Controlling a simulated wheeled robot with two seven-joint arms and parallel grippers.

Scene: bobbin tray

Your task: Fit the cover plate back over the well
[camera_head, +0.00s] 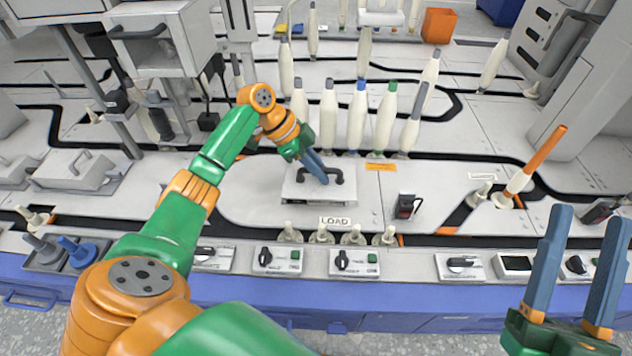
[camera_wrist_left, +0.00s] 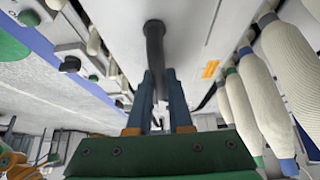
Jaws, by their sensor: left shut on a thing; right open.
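The cover plate (camera_head: 312,194) is a light grey slab with a black bar handle on top. In the head view it sits on the pale machine deck just behind the LOAD label. My left gripper (camera_head: 323,180) is shut on the plate's black handle; the handle shows between its fingers in the left wrist view (camera_wrist_left: 154,45). I cannot tell whether the plate rests flat on the deck or is slightly raised. The well is not visible. My right gripper (camera_head: 578,275) is open and empty at the lower right, in front of the deck.
Several upright cream bobbins (camera_head: 357,115) stand behind the plate. A black switch (camera_head: 406,206) and an orange-tipped bobbin (camera_head: 530,165) are to its right. Short pegs and control boxes (camera_head: 277,260) line the front edge.

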